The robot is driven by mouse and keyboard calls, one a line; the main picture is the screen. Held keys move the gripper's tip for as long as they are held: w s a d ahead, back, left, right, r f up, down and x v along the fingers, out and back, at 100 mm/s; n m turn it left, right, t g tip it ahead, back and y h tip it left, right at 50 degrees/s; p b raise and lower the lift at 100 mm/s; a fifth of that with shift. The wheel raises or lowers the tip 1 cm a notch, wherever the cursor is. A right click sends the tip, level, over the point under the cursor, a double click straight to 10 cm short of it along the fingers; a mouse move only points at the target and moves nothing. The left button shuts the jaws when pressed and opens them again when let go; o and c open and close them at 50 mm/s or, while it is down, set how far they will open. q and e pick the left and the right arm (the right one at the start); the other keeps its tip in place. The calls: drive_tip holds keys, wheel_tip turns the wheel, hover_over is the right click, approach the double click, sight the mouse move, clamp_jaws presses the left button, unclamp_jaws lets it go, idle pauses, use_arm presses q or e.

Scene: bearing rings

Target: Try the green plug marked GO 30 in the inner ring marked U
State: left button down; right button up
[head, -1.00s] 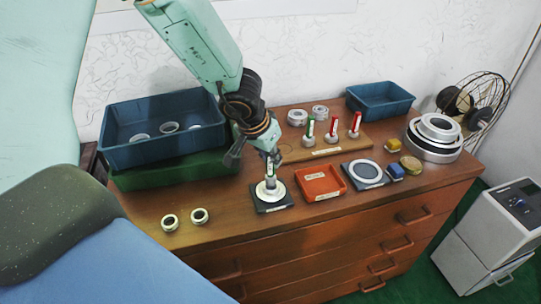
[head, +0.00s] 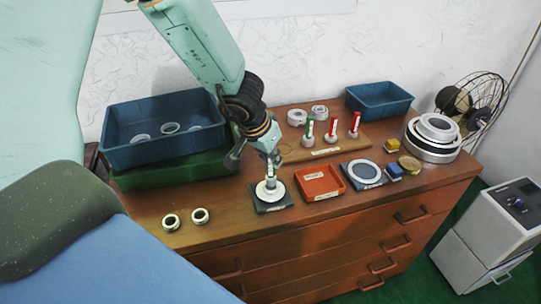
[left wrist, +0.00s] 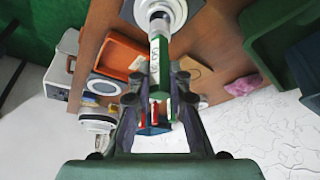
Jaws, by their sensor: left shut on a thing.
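My left gripper (head: 269,160) is shut on a green-handled plug (left wrist: 158,65) whose pale label reads GO 30 in the left wrist view. The plug is about upright. Its steel lower end meets a pale inner ring (head: 270,191) lying on a dark square pad (head: 285,204). The ring also shows at the top of the left wrist view (left wrist: 176,12). I cannot tell how deep the plug sits in its bore, and no U mark is readable. My right gripper is in neither view.
A wooden rack (head: 326,153) behind holds one green and two red-handled gauges. A red tray (head: 322,195) stands right of the pad. Blue (head: 150,154) and green bins stand left. Two small rings (head: 171,222) lie front left, with bare wood around them.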

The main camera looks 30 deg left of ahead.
use_arm(q)
drive_tip(key=shift+f, duration=0.1)
idle(0.3)
drive_tip(key=shift+f+b, duration=0.5)
drive_tip(key=shift+f, duration=0.15)
drive_tip(key=shift+f+b, duration=0.45)
drive_tip(key=shift+f, duration=0.15)
drive_tip(key=shift+r, duration=0.2)
idle(0.3)
drive_tip(key=shift+r+p, duration=3.1)
drive_tip(key=shift+p, duration=0.75)
drive_tip(key=shift+f, duration=0.15)
